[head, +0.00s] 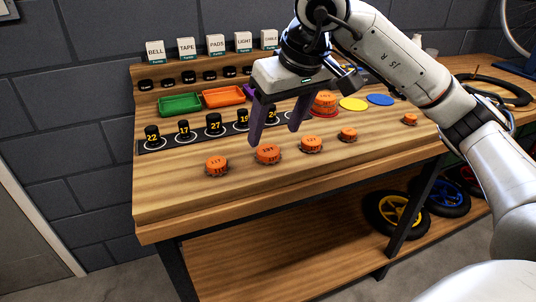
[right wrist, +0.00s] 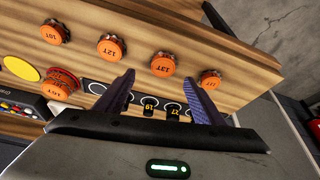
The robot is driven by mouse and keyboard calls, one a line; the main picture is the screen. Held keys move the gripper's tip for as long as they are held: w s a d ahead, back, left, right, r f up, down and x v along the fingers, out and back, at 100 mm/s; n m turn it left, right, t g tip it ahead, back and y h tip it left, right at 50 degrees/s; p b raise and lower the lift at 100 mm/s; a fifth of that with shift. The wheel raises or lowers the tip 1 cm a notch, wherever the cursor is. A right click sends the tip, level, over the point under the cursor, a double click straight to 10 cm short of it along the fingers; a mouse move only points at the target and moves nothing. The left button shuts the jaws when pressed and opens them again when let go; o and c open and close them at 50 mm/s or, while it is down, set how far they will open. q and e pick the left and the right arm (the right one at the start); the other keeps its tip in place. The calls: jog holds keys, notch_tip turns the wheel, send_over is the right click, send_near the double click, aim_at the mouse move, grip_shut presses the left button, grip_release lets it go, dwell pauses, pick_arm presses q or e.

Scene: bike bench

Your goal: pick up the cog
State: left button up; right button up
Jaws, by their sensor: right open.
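Several orange cogs with dark toothed rims lie in a loose row along the bench front. The leftmost cog (head: 217,166) is followed by a second cog (head: 268,154), a third cog (head: 312,145) and a fourth cog (head: 348,134). Another cog (head: 410,119) lies farther right. My right gripper (head: 274,137) is open and empty, pointing down above the bench near the second cog. In the right wrist view, a cog (right wrist: 163,65) shows beyond the gap between the fingertips, apart from them. My left gripper is in neither view.
A black numbered strip (head: 157,146) with dark pegs runs behind the cogs. Green (head: 180,105) and orange (head: 223,97) trays sit farther back. The bench's front edge is bare.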

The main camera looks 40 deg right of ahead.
aim_at(267, 149)
jog(key=x, duration=0.4)
jog(key=shift+s+a, duration=0.25)
jog(key=shift+w+f, duration=0.3)
jog(key=shift+f, duration=0.3)
jog(key=c, duration=1.2)
